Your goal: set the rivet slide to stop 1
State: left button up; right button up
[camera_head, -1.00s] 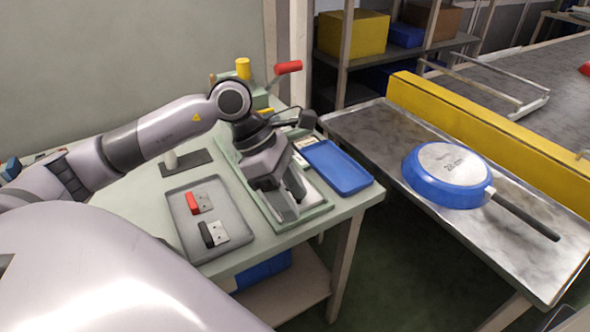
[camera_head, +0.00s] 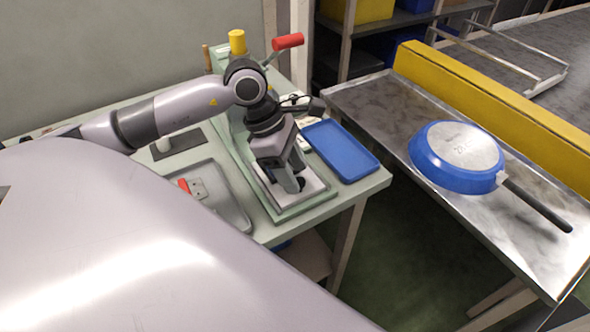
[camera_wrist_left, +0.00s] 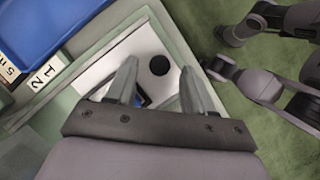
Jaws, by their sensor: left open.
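My left gripper (camera_head: 291,186) is open over the front end of the green-edged fixture (camera_head: 300,208) on the pale green bench. In the left wrist view, the two fingers of the left gripper (camera_wrist_left: 159,72) stand apart over a white plate (camera_wrist_left: 128,49). A round black spot (camera_wrist_left: 159,65) shows on the plate near the fingertips. A small dark and blue part (camera_wrist_left: 142,99) shows partly between the fingers. I cannot tell whether it is the rivet slide, and no contact is clear. Number cards (camera_wrist_left: 48,72) lie beside the fixture. My right gripper is not in view.
A blue tray (camera_head: 340,150) lies right of the fixture. A grey tray (camera_head: 226,200) with a red-ended part (camera_head: 193,187) lies left, partly behind my arm. A red lever handle (camera_head: 288,41) rises behind. A blue pan (camera_head: 457,157) rests on the metal conveyor table, across a gap.

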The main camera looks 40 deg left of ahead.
pick_arm(q)
jog(key=shift+w+d+f, duration=0.1)
jog(key=shift+d+f, duration=0.1)
jog(key=shift+f, duration=0.4)
jog(key=shift+c, duration=0.3)
grip_shut()
jog(key=w+a+b, duration=0.1)
jog(key=a, duration=0.1)
jog(key=w+a+b, duration=0.1)
jog(key=a, duration=0.2)
jog(key=w+a+b, duration=0.1)
jog(key=a, duration=0.1)
jog(key=shift+a, duration=0.3)
jog(key=shift+w+a, duration=0.25)
jog(key=shift+a, duration=0.15)
jog(key=shift+o, duration=0.3)
grip_release()
